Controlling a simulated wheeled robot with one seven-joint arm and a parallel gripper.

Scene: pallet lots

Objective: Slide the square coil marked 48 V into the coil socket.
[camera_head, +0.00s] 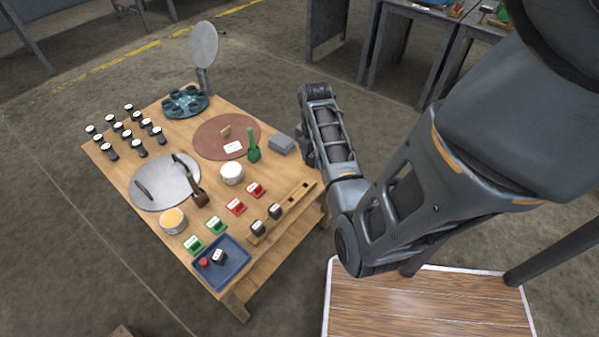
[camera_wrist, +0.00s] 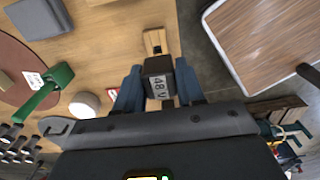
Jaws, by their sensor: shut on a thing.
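My gripper (camera_wrist: 158,92) is shut on the square coil marked 48 V (camera_wrist: 158,67), a dark block with a white label facing the wrist camera. One blue-grey finger is on each side of it. The coil is in front of the end of a wooden rack (camera_wrist: 154,38); I cannot tell whether it is clear of the rack. I cannot pick out the coil socket for sure.
A blue tray (camera_head: 236,272) holds a red knob and a dark labelled block. Red and green labelled pieces, a white tub (camera_head: 231,173), a green upright piece (camera_head: 253,152) and a grey block (camera_head: 281,144) stand nearby. Several black cylinders stand at the far left.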

